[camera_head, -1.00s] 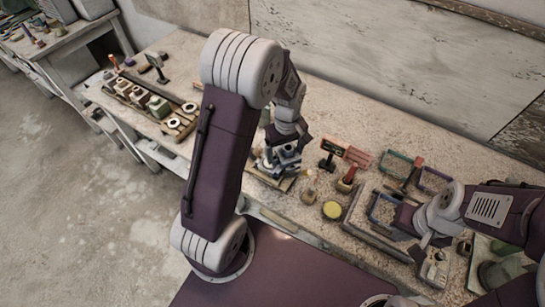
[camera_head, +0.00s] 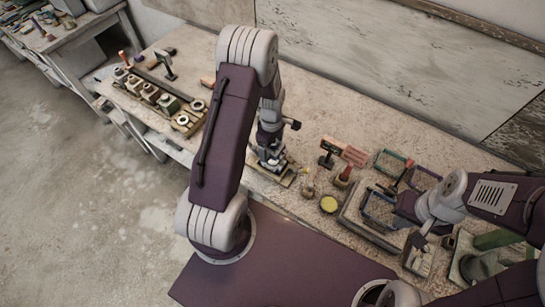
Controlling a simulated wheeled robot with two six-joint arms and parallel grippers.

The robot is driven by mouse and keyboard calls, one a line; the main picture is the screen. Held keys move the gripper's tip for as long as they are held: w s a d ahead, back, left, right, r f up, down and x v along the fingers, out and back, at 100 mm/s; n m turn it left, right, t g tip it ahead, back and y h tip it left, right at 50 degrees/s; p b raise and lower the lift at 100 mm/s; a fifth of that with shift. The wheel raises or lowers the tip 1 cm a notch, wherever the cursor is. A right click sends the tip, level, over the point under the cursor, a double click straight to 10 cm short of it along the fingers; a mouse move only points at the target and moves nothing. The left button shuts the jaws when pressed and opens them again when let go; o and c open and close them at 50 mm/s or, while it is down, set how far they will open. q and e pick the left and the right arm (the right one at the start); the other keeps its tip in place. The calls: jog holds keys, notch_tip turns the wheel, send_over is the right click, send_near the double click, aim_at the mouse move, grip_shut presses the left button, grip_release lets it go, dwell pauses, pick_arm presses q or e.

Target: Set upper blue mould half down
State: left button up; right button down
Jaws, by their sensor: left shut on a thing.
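My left gripper (camera_head: 270,153) reaches down over a small wooden board (camera_head: 288,180) near the table's front edge. It is shut on a small grey-blue piece, which appears to be the upper blue mould half (camera_head: 272,163). The piece is low over the board and mostly hidden by the fingers; I cannot tell whether it touches what is below. My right gripper (camera_head: 408,211) is over the grey tray on the right; its fingers are too dark and small to read.
A row of small blocks and pots (camera_head: 150,92) stands on the left of the table. The table behind my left gripper is mostly clear.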

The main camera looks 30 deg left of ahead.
aim_at(272, 150)
pick_arm(q)
notch_tip(272, 150, down, 3)
jog(key=shift+w+f, duration=0.1)
notch_tip(272, 150, down, 3)
jog(key=shift+p, duration=0.8)
jog(key=shift+f, duration=0.3)
jog(key=shift+f, duration=0.1)
jog(key=shift+f+b, duration=0.15)
jog(key=shift+b, duration=0.15)
jog(key=o, duration=1.4)
jog(key=shift+o, duration=0.2)
